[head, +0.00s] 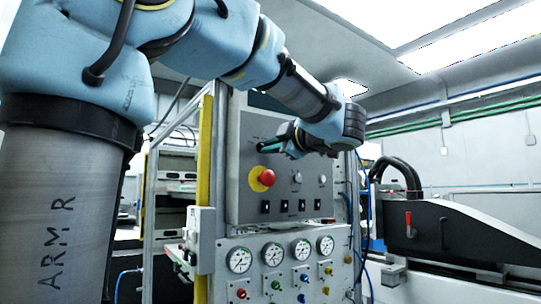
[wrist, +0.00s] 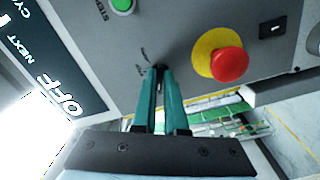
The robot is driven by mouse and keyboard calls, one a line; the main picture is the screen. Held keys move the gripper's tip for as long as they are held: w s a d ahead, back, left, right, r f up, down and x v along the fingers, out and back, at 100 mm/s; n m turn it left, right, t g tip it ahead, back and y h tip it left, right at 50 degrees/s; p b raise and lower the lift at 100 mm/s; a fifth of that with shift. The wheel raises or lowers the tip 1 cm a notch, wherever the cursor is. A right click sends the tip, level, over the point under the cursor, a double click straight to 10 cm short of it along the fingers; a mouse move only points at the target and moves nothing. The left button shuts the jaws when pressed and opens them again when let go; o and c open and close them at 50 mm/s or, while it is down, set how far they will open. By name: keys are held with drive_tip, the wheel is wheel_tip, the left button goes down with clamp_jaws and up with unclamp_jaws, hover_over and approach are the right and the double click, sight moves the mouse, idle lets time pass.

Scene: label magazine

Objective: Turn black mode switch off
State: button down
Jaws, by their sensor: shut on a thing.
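The black mode switch (wrist: 160,67) is a small dark knob on the grey control panel (wrist: 190,22). In the wrist view it shows only as a dark bit at the fingertips, with small labels beside it. My gripper (wrist: 161,72) has its two teal fingers closed on the switch. Its setting cannot be read. In the head view my gripper (head: 272,147) is at the upper part of the panel (head: 248,130), above the red emergency stop, and hides the switch.
A red emergency stop (wrist: 229,64) on a yellow ring sits right beside my fingers; it also shows in the head view (head: 267,177). A green button (wrist: 122,5) and a dark screen (wrist: 50,60) are nearby. Several black rocker switches (head: 284,207) and gauges (head: 273,253) lie lower.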

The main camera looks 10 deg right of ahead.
drive_tip(key=shift+n, duration=0.3)
drive_tip(key=c, duration=1)
unclamp_jaws()
drive_tip(key=shift+o, duration=0.2)
drive_tip(key=b+v, duration=0.1)
drive_tip(key=v, duration=0.9)
drive_tip(key=shift+s+d, duration=0.2)
drive_tip(key=shift+s, duration=0.15)
